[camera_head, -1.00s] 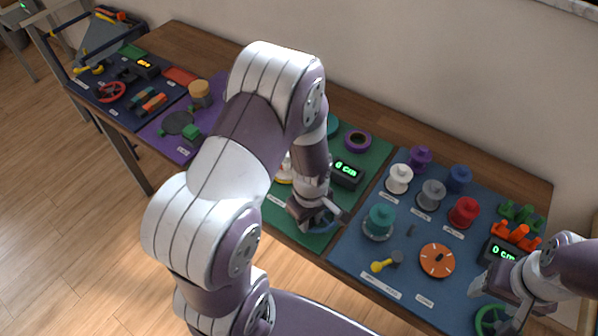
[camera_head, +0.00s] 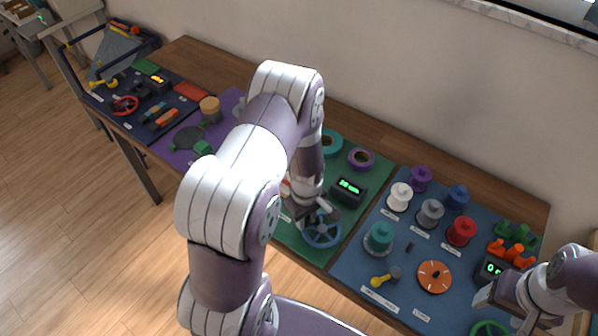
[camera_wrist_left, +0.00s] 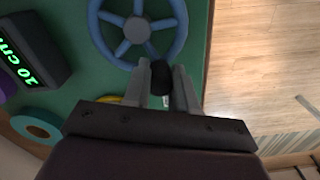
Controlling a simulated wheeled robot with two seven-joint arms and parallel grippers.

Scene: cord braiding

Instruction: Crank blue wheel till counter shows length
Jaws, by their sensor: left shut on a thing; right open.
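The blue wheel (camera_head: 322,230) stands on the green mat (camera_head: 347,216). It also shows in the left wrist view (camera_wrist_left: 138,30), with spokes and a dark crank knob (camera_wrist_left: 160,76) at its rim. My left gripper (camera_wrist_left: 161,84) is shut on the knob; in the head view the left gripper (camera_head: 318,212) is over the wheel. The black counter (camera_head: 349,188) beside it has green digits; in the left wrist view the counter (camera_wrist_left: 30,58) appears to read 20 cm. My right gripper (camera_head: 500,300) is open at the far right, above the blue mat near a green wheel (camera_head: 490,329).
The blue mat (camera_head: 352,262) holds several coloured spools, a teal spool (camera_head: 379,238), an orange dial (camera_head: 434,277) and another counter (camera_head: 492,268). Purple tape (camera_head: 361,159) and teal tape (camera_head: 331,143) lie behind the counter. The table's front edge is close to the blue wheel.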

